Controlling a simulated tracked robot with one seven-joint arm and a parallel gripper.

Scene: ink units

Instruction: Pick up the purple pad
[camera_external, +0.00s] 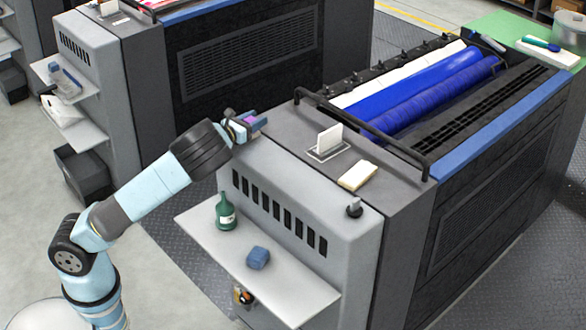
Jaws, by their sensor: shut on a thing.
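My gripper (253,122) is at the left end of the grey machine's top, near its back left corner. It is shut on the purple pad (248,120), of which only a small purple patch shows between the jaws. The rest of the pad is hidden by the gripper. I cannot tell whether the pad touches the machine top (284,134) or is held just above it.
A black rail (350,125) runs along the rollers. A white card in a holder (328,139) and a cream block (357,175) stand on the top. A shelf (290,285) below holds a green bottle (225,212) and a blue block (258,257).

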